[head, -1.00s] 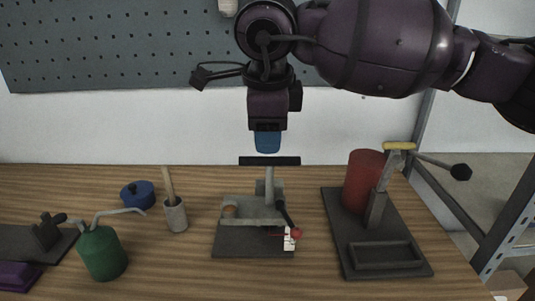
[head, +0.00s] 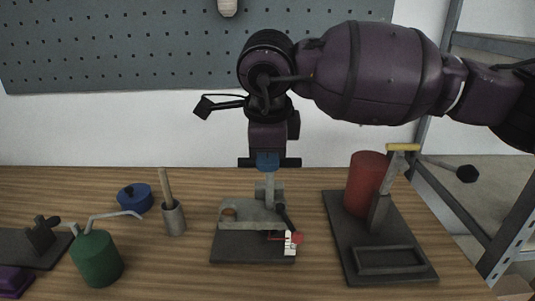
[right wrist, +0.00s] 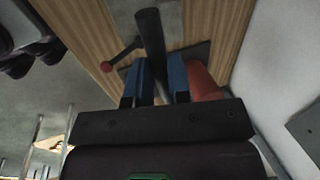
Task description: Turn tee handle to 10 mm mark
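The tee handle (head: 291,162) is a black crossbar on top of a grey post (head: 269,190), standing on a small grey press with a dark base (head: 250,247). A white scale card (head: 290,246) with marks stands at the base's right, beside a red ball on a black lever and a thin red pointer. The marks are too small to read. My right gripper (head: 267,162) points down at the middle of the bar. In the right wrist view the dark bar (right wrist: 150,35) lies between the blue fingers (right wrist: 157,85), which look open with gaps beside it. My left gripper is not in view.
At right, a red cylinder (head: 364,185) stands on a dark plate with a yellow-topped lever (head: 403,147). At left are a green pot (head: 97,260), a blue lidded pot (head: 134,198) and a grey cup with a stick (head: 173,217). Bare wood lies in front.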

